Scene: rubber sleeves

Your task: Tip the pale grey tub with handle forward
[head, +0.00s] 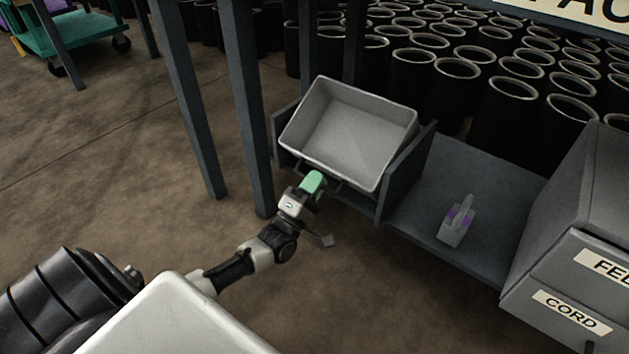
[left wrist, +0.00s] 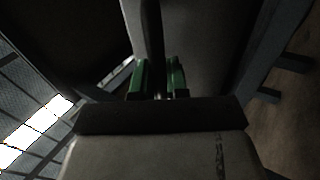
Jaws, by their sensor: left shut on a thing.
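The pale grey tub (head: 352,124) sits in a dark cradle with side walls (head: 405,172) on the low shelf. It is empty and tilted, its open top facing toward me. My left gripper (head: 318,182), with green fingers, is at the tub's lower front edge. In the left wrist view the green fingers (left wrist: 159,82) are shut on a dark upright bar, which I take as the tub's handle (left wrist: 152,40). The grip itself is hidden in the head view. My right gripper is not in view.
A small grey block with purple marks (head: 457,222) stands on the shelf (head: 490,185) to the right. A grey drawer cabinet (head: 575,240) stands at far right. Many black sleeves (head: 495,115) stand behind. Table legs (head: 190,110) rise left of the tub.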

